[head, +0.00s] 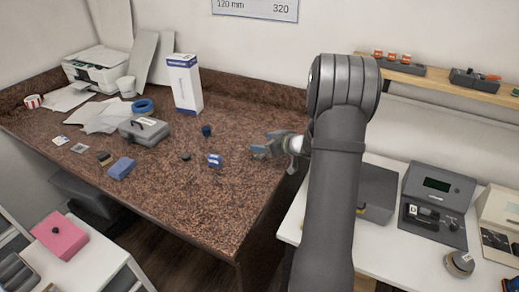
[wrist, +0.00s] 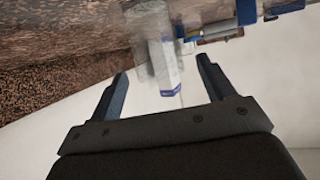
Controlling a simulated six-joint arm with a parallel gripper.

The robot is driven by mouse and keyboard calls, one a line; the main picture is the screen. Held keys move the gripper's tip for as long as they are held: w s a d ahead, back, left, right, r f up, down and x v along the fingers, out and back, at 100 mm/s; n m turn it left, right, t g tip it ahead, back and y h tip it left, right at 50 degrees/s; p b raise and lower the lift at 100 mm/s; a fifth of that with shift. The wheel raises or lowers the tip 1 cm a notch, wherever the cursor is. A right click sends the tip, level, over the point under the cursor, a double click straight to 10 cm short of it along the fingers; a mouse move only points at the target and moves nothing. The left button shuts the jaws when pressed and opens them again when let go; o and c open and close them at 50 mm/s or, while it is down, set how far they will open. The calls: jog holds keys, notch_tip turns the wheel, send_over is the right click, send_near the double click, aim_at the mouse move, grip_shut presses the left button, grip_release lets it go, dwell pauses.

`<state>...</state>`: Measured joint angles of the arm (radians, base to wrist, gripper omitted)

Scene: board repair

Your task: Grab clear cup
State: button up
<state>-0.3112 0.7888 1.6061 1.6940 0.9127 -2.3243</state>
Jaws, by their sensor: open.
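I see no plainly transparent cup. A whitish cup (head: 126,86) stands upright at the back left of the brown speckled counter, by the printer; I cannot tell whether it is clear. My gripper (head: 259,151) is over the right part of the counter, far to the right of that cup. In the wrist view my gripper (wrist: 162,68) has its two dark fingers spread wide, with nothing held between them. The cup cannot be made out in the wrist view.
A tall white and blue carton (head: 185,84) stands between the cup and my gripper. A blue tape roll (head: 142,105), a grey case (head: 144,131), a blue block (head: 122,168) and small parts lie on the counter (head: 190,210). Its front middle is bare.

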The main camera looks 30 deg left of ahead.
aim_at(255, 140)
jog(key=x, duration=0.4)
jog(key=shift+a, duration=0.25)
jog(key=c, duration=1)
jog(key=shift+r, duration=0.15)
